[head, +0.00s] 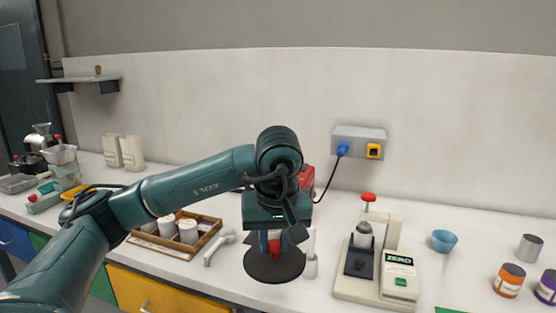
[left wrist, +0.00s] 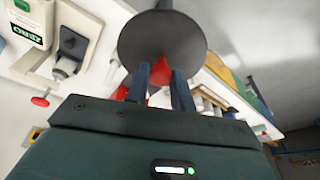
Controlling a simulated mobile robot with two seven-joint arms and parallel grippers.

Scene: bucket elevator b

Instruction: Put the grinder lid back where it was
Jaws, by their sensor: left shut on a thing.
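The grinder lid is a dark round disc (head: 275,271) with a red knob, low in the middle of the head view. My left gripper (head: 273,243) points down over it, shut on the red knob. In the left wrist view the disc (left wrist: 150,42) shows beyond the fingers (left wrist: 161,73), with the red knob between them. Whether the disc touches anything below is hidden. A red machine part (head: 307,180), possibly the grinder, shows behind my wrist, mostly hidden. My right gripper is in neither view.
A white scale-like device (head: 372,290) with a green button stands right of the disc. A wooden tray (head: 206,243) with white containers and a white wrench-like tool (head: 212,250) lie left. A blue bowl (head: 444,240) stands farther right. A wall socket (head: 358,140) has a blue plug and cord.

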